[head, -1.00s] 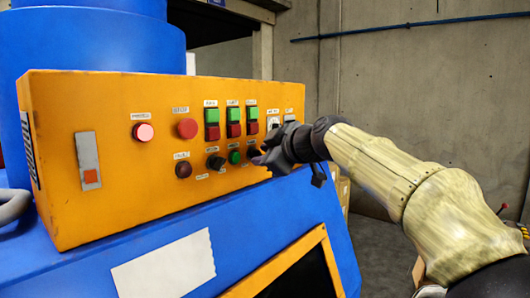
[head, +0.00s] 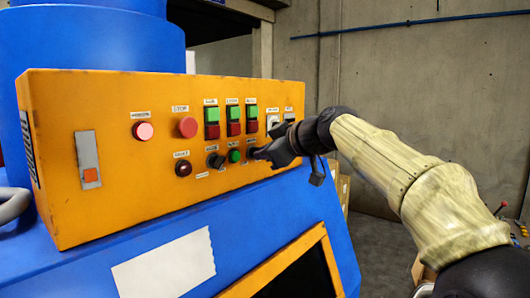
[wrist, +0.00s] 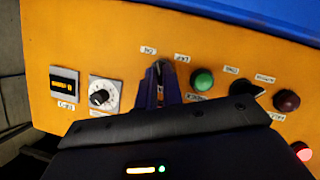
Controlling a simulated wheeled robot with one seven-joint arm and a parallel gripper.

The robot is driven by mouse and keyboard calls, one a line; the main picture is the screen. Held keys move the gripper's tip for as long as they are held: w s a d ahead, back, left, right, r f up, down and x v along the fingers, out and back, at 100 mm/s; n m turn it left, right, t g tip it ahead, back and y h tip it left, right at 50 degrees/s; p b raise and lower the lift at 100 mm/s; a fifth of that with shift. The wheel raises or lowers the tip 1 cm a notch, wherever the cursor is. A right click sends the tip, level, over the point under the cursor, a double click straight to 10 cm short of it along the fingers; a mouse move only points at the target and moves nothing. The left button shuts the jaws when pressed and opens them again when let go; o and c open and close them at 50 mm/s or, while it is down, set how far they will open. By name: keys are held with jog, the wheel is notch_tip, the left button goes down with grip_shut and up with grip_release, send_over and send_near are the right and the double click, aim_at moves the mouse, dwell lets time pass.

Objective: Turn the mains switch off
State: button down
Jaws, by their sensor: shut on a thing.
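An orange control panel (head: 110,110) fills the left and middle of the head view. My gripper (head: 258,153) reaches its lower right part from the right. In the wrist view my gripper (wrist: 160,83) is shut on a small switch knob beside the green button (wrist: 202,82). The fingers cover most of this knob, and its labels are too blurred to read, so I cannot tell its setting or confirm that it is the mains switch. A black knob (wrist: 246,92) sits on the other side of the green button.
A white dial (wrist: 103,94) and a small display (wrist: 65,84) lie close to my fingers. Green and red button pairs (head: 233,122) stand just above. The blue machine body (head: 270,215) slopes out below the panel. Free floor lies right of the machine.

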jog(key=m+g+y, duration=0.1)
jog(key=m, duration=0.2)
jog(key=m+g+y+p, duration=0.1)
jog(key=m+g, duration=0.1)
jog(key=m+g+y, duration=0.1)
jog(key=m+y, duration=0.1)
jog(key=m, duration=0.1)
jog(key=shift+w+d+r+m, duration=0.2)
jog(key=shift+w+d+m, duration=0.1)
jog(key=shift+w, duration=0.05)
dwell(0.7)
jog(key=c, duration=1.5)
grip_release()
jog(key=shift+c, duration=0.2)
jog(key=shift+f, duration=0.1)
jog(key=shift+d, duration=0.1)
jog(key=b+v, duration=0.2)
jog(key=v, duration=1.5)
jog(key=shift+w+d, duration=0.25)
jog(key=shift+d, duration=0.05)
